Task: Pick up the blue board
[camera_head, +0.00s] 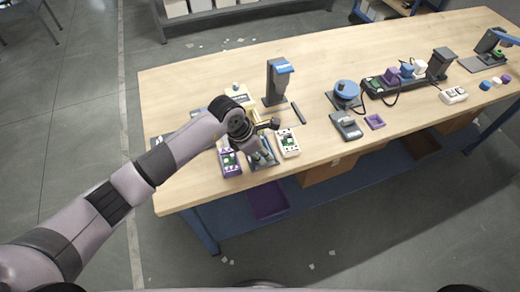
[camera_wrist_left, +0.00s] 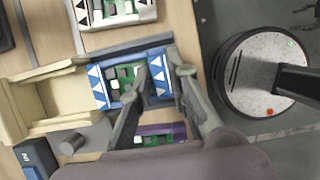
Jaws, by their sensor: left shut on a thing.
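The blue board (camera_wrist_left: 103,88) has white triangles along its ends and a green circuit piece in the middle, in the left wrist view. It lies in a grey holder near the front edge of the table. My left gripper (camera_wrist_left: 160,75) is shut on the blue board, with one finger over its middle and the other at its right end. In the head view my left gripper (camera_head: 263,154) is low over the front left of the table, between a purple board (camera_head: 230,162) and a white board (camera_head: 288,142). There the gripper mostly hides the blue board.
A cream open box (camera_wrist_left: 48,100) stands beside the board in the left wrist view. A dark stand with a blue top (camera_head: 277,82) rises behind the gripper. Further right are a round blue device (camera_head: 346,91) and a grey device (camera_head: 346,125). The table's middle back is clear.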

